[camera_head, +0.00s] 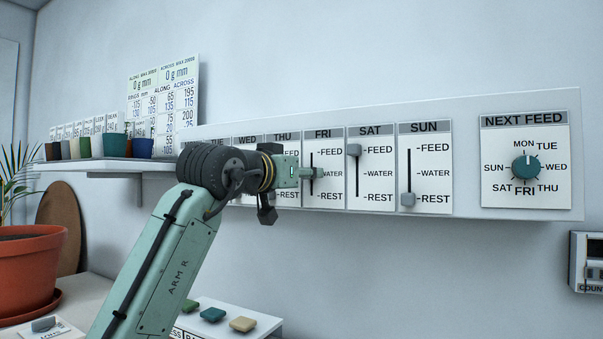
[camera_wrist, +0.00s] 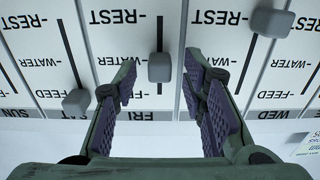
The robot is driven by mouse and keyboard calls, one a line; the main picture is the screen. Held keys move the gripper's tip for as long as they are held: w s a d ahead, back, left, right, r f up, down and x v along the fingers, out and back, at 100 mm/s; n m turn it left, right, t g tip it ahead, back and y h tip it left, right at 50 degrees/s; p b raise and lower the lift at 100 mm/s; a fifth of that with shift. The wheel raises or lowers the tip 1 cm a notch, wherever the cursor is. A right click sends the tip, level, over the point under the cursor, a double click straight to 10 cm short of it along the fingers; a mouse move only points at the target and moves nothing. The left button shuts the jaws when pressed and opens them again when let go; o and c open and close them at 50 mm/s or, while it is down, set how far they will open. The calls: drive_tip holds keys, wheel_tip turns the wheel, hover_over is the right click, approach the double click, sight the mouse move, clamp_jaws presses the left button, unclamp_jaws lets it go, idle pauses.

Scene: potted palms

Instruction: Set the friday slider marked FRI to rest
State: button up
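The FRI slider's grey knob (camera_wrist: 160,67) sits at the WATER mark, halfway along its slot, in the upside-down wrist view. In the wrist view my gripper (camera_wrist: 158,62) is open. Its two fingers stand left and right of the FRI knob, with a gap visible on both sides. How deep the fingertips reach around the knob is hard to tell. The REST label (camera_wrist: 117,17) of FRI is clear of the fingers.
The SAT knob (camera_head: 354,150) is at FEED and the SUN knob (camera_head: 408,199) is at REST. The THU knob (camera_wrist: 272,22) is at REST, close beyond my right finger. A NEXT FEED dial (camera_head: 525,168) is at right. Small pots (camera_head: 116,145) stand on a shelf at left.

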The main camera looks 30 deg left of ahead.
clamp_jaws()
idle(0.7)
